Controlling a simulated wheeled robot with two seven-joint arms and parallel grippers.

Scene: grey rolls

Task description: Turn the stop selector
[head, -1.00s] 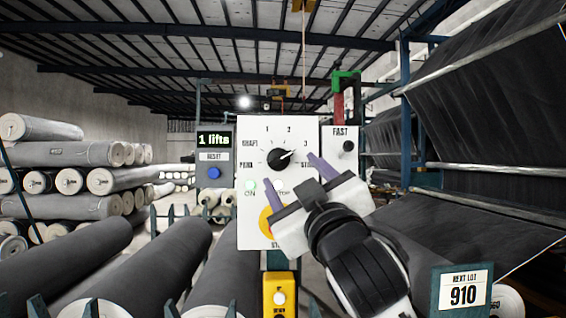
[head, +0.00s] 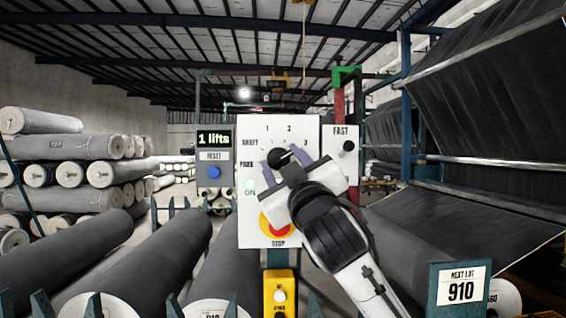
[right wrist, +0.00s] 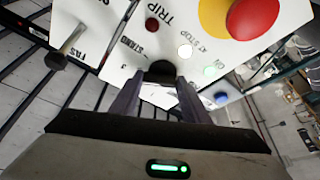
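The selector (head: 279,157) is a round black knob with a white pointer, on a white panel (head: 300,215) facing me. Labels 1, 2 and 3 stand around it, with SHAFT at its left. The pointer seems to aim up and right, near 3, but is partly covered. My right gripper (head: 283,158) has one finger on each side of the knob, close against it. In the right wrist view the knob (right wrist: 162,71) fills the gap between the fingertips. The gripper hides the panel's right-hand lower labels in the head view. My left gripper is out of view.
A yellow-ringed red STOP button (head: 275,226) sits below the knob. A box with a blue RESET button (head: 213,172) is at the left, and a FAST lever box (head: 346,147) at the right. Grey rolls (head: 150,258) lie in front. A NEXT LOT 910 sign (head: 461,288) stands lower right.

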